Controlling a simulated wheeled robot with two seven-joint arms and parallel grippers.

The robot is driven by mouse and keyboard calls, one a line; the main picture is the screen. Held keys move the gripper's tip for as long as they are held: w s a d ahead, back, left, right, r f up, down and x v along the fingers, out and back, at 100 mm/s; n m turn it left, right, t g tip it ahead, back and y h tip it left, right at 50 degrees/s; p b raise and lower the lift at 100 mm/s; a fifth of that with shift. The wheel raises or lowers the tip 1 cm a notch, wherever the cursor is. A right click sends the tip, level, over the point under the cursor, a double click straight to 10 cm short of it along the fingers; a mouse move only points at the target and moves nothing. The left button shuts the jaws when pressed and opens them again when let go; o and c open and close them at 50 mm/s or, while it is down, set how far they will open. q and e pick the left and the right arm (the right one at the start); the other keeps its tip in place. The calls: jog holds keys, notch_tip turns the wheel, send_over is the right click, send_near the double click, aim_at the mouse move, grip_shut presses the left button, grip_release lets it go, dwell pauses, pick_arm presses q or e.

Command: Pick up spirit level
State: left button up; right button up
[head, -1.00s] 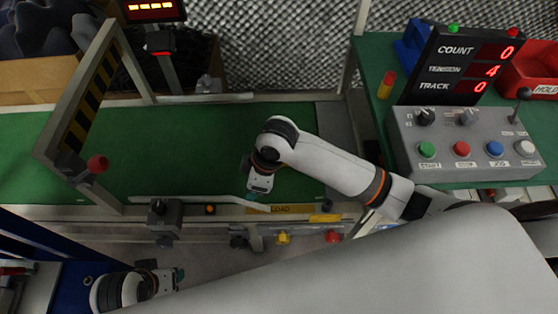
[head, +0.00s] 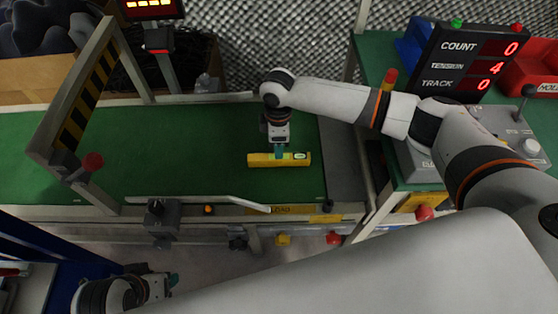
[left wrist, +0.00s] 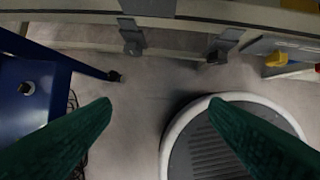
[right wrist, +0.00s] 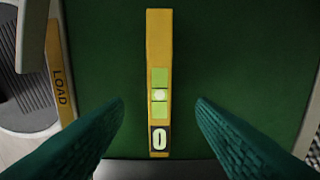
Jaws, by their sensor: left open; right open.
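A yellow spirit level (head: 262,160) lies on the green conveyor belt near its right end, long side across the head view. It also shows in the right wrist view (right wrist: 159,45), with green vial windows and a white-framed round mark near its lower end. My right gripper (head: 280,152) is over the level in the head view. In the right wrist view its two green fingers (right wrist: 160,112) are spread on either side of the level, apart from it. My left gripper (head: 172,280) is at the lower left, off the belt; its fingers (left wrist: 160,105) are open and empty over the floor.
A rail with a LOAD label (head: 290,210) runs along the belt's (head: 160,150) near edge. A striped gate (head: 80,110) spans the belt on the left. A control box (head: 520,140) and a counter display (head: 470,62) stand on the right. The belt's middle is clear.

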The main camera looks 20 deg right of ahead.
jog(key=shift+f, duration=0.75)
notch_tip(320, 180, down, 4)
jog(key=shift+r+b, duration=0.2)
jog(key=shift+b, duration=0.75)
jog(key=shift+f, duration=0.7)
pick_arm(q)
jog(key=shift+w+d+f+t, duration=0.25)
jog(key=shift+w+t, duration=0.1)
jog(key=shift+w, duration=0.25)
jog(key=shift+w+d+f+t, duration=0.1)
jog(key=shift+w+f+t, duration=0.1)
jog(key=shift+w+t, duration=0.25)
pick_arm(e)
grip_shut()
